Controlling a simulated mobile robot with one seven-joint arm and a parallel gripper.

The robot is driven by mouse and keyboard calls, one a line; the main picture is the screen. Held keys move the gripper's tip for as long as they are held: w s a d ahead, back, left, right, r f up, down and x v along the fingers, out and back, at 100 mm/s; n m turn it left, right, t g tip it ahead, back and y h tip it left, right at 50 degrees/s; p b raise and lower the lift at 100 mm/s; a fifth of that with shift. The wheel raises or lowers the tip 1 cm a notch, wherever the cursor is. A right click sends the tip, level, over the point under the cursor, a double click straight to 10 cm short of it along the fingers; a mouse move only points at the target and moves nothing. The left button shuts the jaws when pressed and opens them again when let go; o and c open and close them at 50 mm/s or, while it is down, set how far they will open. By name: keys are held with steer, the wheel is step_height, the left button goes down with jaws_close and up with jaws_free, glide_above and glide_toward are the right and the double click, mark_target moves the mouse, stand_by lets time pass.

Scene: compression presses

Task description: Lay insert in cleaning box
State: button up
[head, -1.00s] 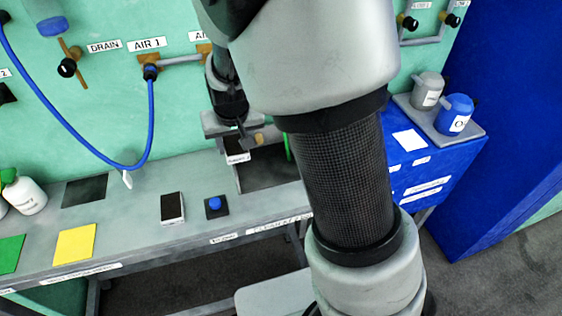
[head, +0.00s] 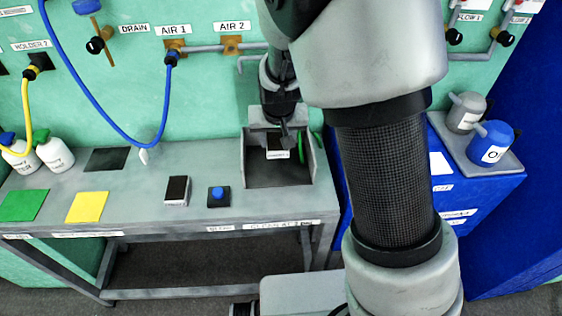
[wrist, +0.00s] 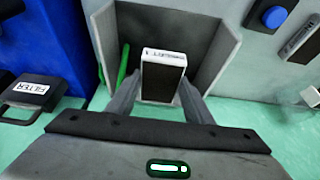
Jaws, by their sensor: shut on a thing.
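The insert (head: 278,154), a small block with a white labelled edge and a dark face, is between my gripper's fingers. It also shows in the wrist view (wrist: 163,77). My gripper (head: 283,141) is shut on it; both fingers flank the block in the wrist view (wrist: 161,100). The cleaning box (head: 311,165) is a grey open-topped box at the bench's right end; its wall also shows in the wrist view (wrist: 222,55). The insert is over or within its opening, towards the back. I cannot tell whether it touches the floor of the box.
A green strip (wrist: 123,65) stands inside the box, beside the insert. A blue button (head: 217,195) and a dark-topped block (head: 177,190) sit left of the box. A blue cabinet (head: 470,215) stands to the right. A blue hose (head: 98,118) hangs behind the bench.

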mark_target(277, 164)
step_height(277, 164, down, 8)
steer(key=shift+r+b, duration=0.25)
steer(key=shift+b, duration=0.45)
steer(key=shift+f, duration=0.15)
steer(key=o, duration=1.4)
steer(key=shift+c, duration=0.2)
